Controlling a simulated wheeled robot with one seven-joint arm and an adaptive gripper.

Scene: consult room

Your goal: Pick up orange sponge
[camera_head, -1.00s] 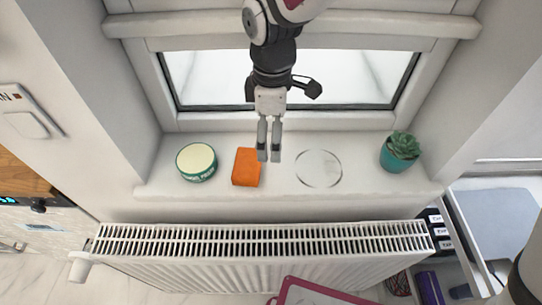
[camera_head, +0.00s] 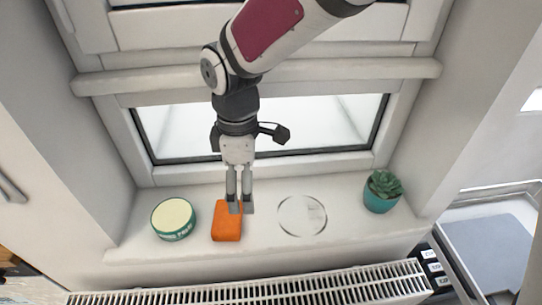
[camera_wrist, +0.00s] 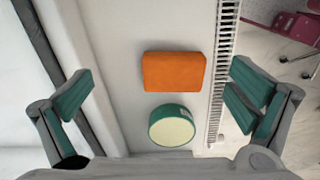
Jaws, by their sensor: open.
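The orange sponge (camera_head: 226,222) lies flat on the white windowsill, between a green tin and a clear round dish. It also shows whole in the wrist view (camera_wrist: 173,71), in the space between the two fingers and apart from both. My gripper (camera_head: 240,207) points down at the sill, and its fingertips overlap the sponge's upper right part in the head view. In the wrist view my gripper (camera_wrist: 160,88) is open and empty, with its fingers wide to either side. The exact height of the fingertips over the sponge is hard to tell.
The green tin with a cream lid (camera_head: 173,219) stands left of the sponge; it also shows in the wrist view (camera_wrist: 171,126). The clear dish (camera_head: 302,216) is to the right, then a potted succulent (camera_head: 382,191). The window is behind; a radiator (camera_head: 250,287) is below the sill.

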